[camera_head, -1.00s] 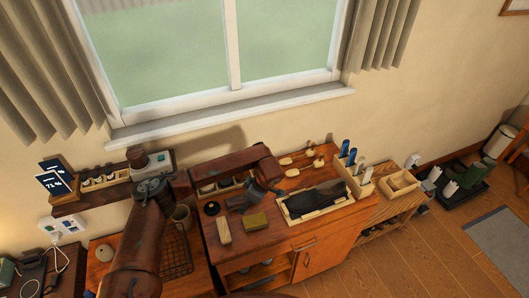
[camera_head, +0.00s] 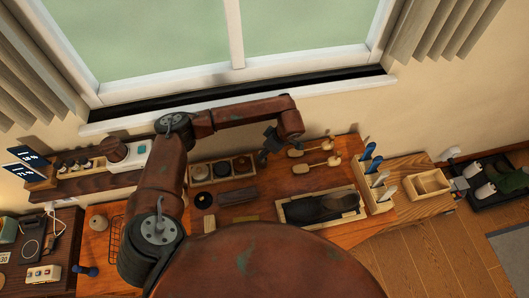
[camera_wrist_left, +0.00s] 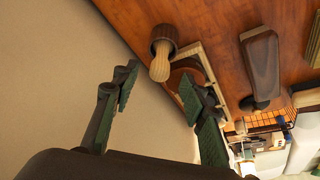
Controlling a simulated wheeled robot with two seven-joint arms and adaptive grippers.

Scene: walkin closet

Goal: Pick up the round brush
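In the left wrist view, the round brush (camera_wrist_left: 162,52) has a dark ribbed round head and a pale wooden knob handle. It is near the corner of a wooden tray (camera_wrist_left: 196,58), beyond my fingertips and between their lines. My left gripper (camera_wrist_left: 160,95) is open with nothing between its green-padded fingers. In the head view, the left gripper (camera_head: 264,153) hangs over the back of the wooden cabinet top, at the right end of the tray of tins (camera_head: 222,180). Pale-handled pieces (camera_head: 312,146) lie to its right; I cannot tell which is the round brush. My right gripper is not in view.
A dark-bristled long brush (camera_head: 238,197) lies in front of the tins. A box with dark shoes (camera_head: 322,208) and a holder with blue-handled tools (camera_head: 374,180) stand to the right. The window sill (camera_head: 250,108) and wall are close behind my arm.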

